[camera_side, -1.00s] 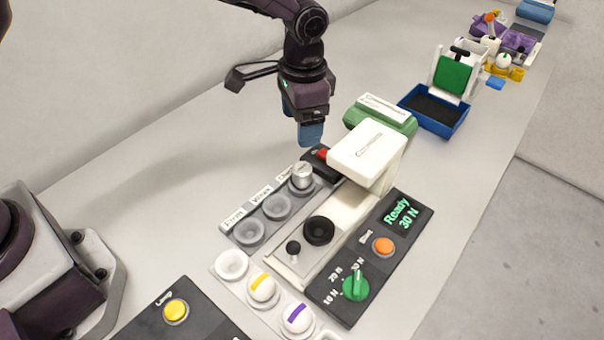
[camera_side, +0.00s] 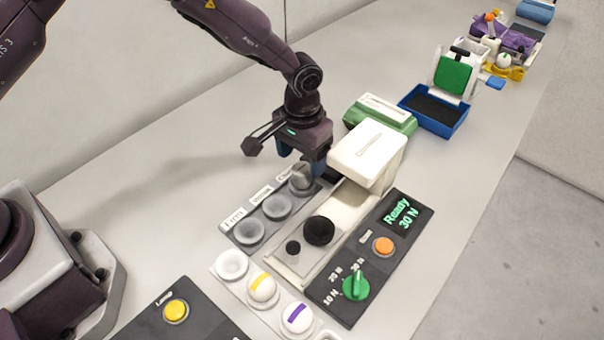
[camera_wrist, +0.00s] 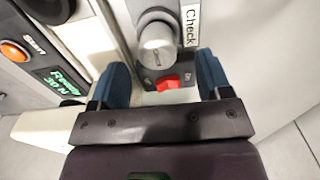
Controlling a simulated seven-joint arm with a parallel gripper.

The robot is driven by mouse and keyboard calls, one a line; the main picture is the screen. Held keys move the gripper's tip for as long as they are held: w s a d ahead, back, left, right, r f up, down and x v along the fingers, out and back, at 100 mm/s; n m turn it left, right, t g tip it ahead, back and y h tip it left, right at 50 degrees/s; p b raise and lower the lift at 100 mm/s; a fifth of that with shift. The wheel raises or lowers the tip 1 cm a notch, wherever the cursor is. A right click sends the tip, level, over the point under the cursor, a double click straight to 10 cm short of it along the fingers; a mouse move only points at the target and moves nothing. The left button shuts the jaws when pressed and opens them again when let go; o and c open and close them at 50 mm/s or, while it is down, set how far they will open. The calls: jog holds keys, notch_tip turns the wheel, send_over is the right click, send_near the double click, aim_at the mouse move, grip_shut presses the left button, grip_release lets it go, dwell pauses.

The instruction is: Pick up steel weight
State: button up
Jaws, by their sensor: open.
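The steel weight (camera_side: 301,179) is a small silver cylinder standing upright in the "Check" cup at the far end of the dark grey tray (camera_side: 239,236). My gripper (camera_side: 303,163) is low beside it, its blue fingers just behind and above the weight in the side view. In the wrist view the weight (camera_wrist: 157,46) shows ahead of the fingers, between their lines. The two blue fingers of my gripper (camera_wrist: 162,85) are wide apart with nothing held between them. A red switch (camera_wrist: 167,82) lies between the fingertips in that view.
A white press machine (camera_side: 368,152) stands close on the right, with a control panel (camera_side: 330,290) reading "Ready 30 N". Eggs with yellow (camera_side: 262,287) and purple (camera_side: 297,317) bands sit in a white tray in front.

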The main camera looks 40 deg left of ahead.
aim_at(302, 167)
notch_tip(302, 167, down, 5)
jog(key=shift+s+d+r, duration=0.1)
jog(key=shift+s, duration=0.05)
jog(key=c, duration=1)
jog(key=shift+c, duration=0.2)
jog(key=shift+r, duration=0.15)
